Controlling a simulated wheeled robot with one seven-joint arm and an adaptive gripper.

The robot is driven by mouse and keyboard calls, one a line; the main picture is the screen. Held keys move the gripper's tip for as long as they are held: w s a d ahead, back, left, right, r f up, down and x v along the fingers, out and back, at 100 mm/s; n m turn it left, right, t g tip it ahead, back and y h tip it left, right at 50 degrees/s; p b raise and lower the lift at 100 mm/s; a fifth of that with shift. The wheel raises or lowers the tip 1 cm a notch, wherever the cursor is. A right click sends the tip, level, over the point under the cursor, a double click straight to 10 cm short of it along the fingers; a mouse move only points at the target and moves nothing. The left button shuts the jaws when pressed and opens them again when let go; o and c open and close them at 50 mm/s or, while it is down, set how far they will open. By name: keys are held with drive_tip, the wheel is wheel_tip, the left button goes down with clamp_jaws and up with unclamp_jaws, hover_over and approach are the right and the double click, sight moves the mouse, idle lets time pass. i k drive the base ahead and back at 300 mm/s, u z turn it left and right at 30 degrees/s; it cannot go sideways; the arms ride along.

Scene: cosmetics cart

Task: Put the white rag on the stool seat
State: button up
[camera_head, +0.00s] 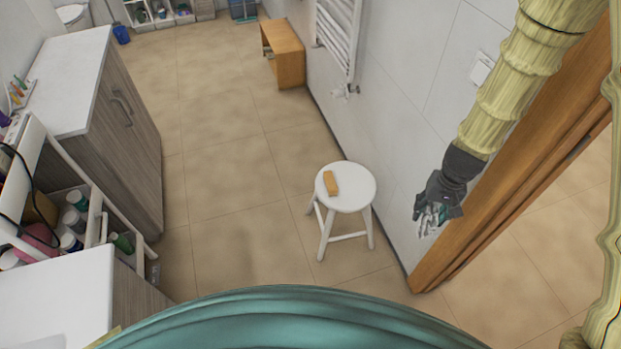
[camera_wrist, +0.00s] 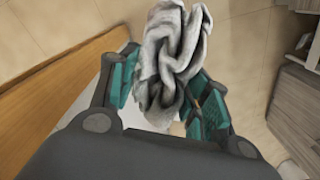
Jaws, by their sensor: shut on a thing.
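The white rag (camera_wrist: 168,62) is a crumpled, greyish-white cloth between the two fingers of my gripper (camera_wrist: 168,95) in the wrist view. My gripper is shut on it. In the head view my gripper (camera_head: 437,212) is at the right, in front of the wall and near the door frame, with a bit of the rag (camera_head: 430,222) showing under it. The white stool seat (camera_head: 351,194) is round and stands to the left of my gripper. A tan, block-shaped thing (camera_head: 330,183) lies on its left part. The rag is apart from the seat.
A wooden door frame (camera_head: 500,215) is close to the right of my gripper. A cart with bottles (camera_head: 75,220) and a white-topped cabinet (camera_head: 75,85) stand at the left. A wooden bench (camera_head: 285,50) is farther back. The tiled floor left of the stool is clear.

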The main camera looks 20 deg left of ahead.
sight(354, 181)
drive_tip(key=u, duration=0.5)
drive_tip(key=i, duration=1)
drive_tip(key=z, duration=0.05)
